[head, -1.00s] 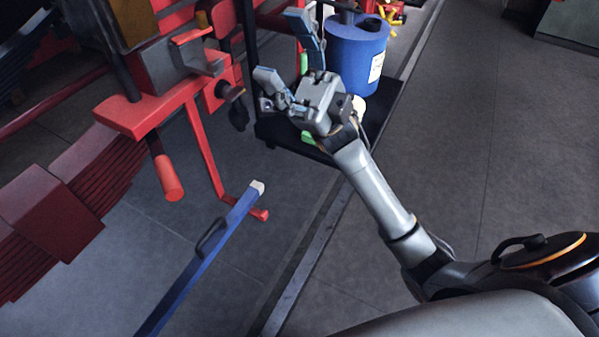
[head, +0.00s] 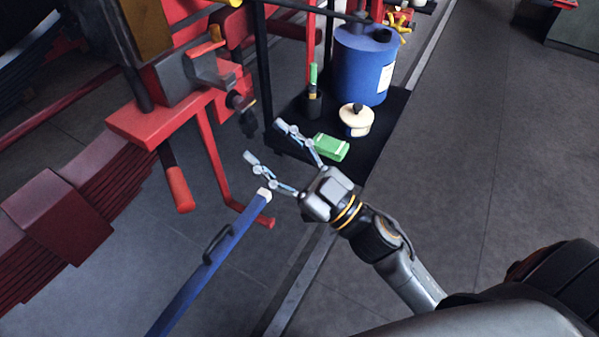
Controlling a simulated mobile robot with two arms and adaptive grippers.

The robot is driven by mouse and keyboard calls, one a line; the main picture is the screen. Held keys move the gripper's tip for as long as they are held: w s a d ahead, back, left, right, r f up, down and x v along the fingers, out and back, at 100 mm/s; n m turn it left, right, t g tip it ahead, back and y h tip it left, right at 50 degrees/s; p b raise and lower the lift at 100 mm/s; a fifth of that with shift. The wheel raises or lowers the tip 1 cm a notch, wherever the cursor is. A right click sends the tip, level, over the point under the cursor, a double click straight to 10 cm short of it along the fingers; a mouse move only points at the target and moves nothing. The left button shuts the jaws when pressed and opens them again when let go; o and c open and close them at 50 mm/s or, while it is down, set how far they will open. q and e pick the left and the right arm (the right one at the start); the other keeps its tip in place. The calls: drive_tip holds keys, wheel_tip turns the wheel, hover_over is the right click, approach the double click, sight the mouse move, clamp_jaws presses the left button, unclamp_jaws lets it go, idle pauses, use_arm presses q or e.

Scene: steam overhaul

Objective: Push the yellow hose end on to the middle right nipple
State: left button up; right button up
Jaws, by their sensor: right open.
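My right gripper (head: 266,141) is open and empty, its two blue-grey fingers spread apart toward the upper left. It is in the air in front of the red frame, near the top end of a blue bar. I cannot make out the yellow hose end or the middle right nipple for certain. A dark fitting (head: 243,110) sticks out from the red frame, above and left of the fingers. A small yellow part (head: 403,24) shows at the top right, too small to tell what it is. My left gripper is out of view.
A black shelf (head: 385,135) carries a blue drum (head: 363,65), a cream-lidded pot (head: 356,118) and a green block (head: 331,147). A blue bar (head: 205,270) and a red handle (head: 178,185) stand to the left.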

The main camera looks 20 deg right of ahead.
drive_tip(key=s+d+f+m+g+h, duration=0.2)
drive_tip(key=f+g+h, duration=0.15)
drive_tip(key=f, duration=1.15)
drive_tip(key=s+d+f+m+g+h, duration=0.1)
drive_tip(key=d+f+m+g+h, duration=0.2)
drive_tip(key=f, duration=1.2)
drive_tip(key=s+d+f+m+g+h, duration=0.2)
drive_tip(key=f+h, duration=0.3)
drive_tip(key=f, duration=1)
drive_tip(key=s+d+f+g+h, duration=0.1)
drive_tip(key=s+f+g, duration=0.1)
drive_tip(key=s+f, duration=0.4)
drive_tip(key=s+d+f+g, duration=0.2)
drive_tip(key=s+f, duration=0.3)
drive_tip(key=f, duration=0.4)
drive_tip(key=s+d+f+g, duration=0.1)
drive_tip(key=s+f+g, duration=0.1)
drive_tip(key=s+f, duration=0.3)
drive_tip(key=s+d+f+m+g, duration=0.1)
drive_tip(key=s+f+g, duration=0.2)
drive_tip(key=s, duration=1)
wheel_tip(320, 180, down, 2)
drive_tip(key=shift+s+d+f+g+h+p, duration=0.1)
drive_tip(key=shift+s+d+g+h+p, duration=0.05)
drive_tip(key=shift+s+g+h+p, duration=0.25)
